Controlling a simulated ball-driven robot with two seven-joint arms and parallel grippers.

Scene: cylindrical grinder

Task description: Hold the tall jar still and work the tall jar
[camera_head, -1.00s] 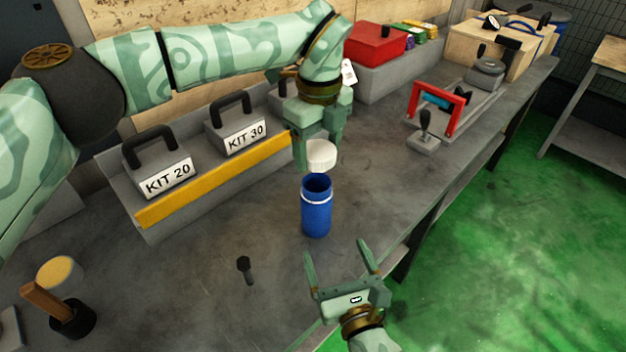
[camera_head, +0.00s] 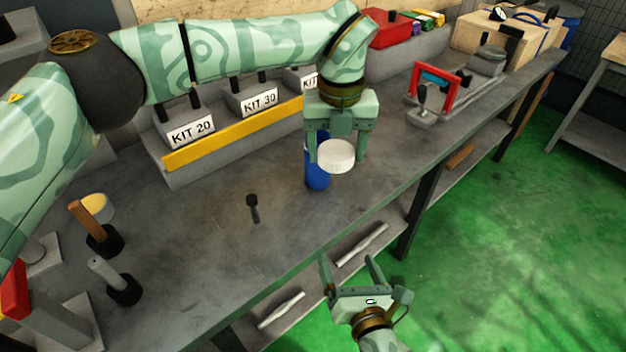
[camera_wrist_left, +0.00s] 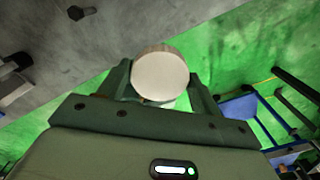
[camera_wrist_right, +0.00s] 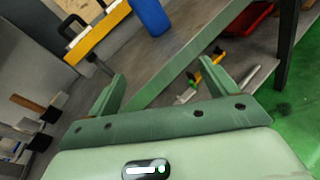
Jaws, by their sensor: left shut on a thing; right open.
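The tall jar (camera_head: 318,181) is a blue cylinder standing upright on the grey bench, partly hidden behind my left gripper and the lid. It also shows at the top of the right wrist view (camera_wrist_right: 151,14). My left gripper (camera_head: 337,157) is shut on the white round lid (camera_head: 336,156), in front of and above the jar, apart from it as far as I can tell. The lid fills the space between the fingers in the left wrist view (camera_wrist_left: 160,77). My right gripper (camera_head: 352,270) is open and empty, low, off the bench's front edge.
KIT boxes stand behind a yellow-fronted rack (camera_head: 230,136) at the back. A dark bolt-like piece (camera_head: 253,208) lies on the bench. Handled tools stand at the left. A red-framed fixture (camera_head: 437,86) stands at the right. The bench front edge runs between jar and right gripper.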

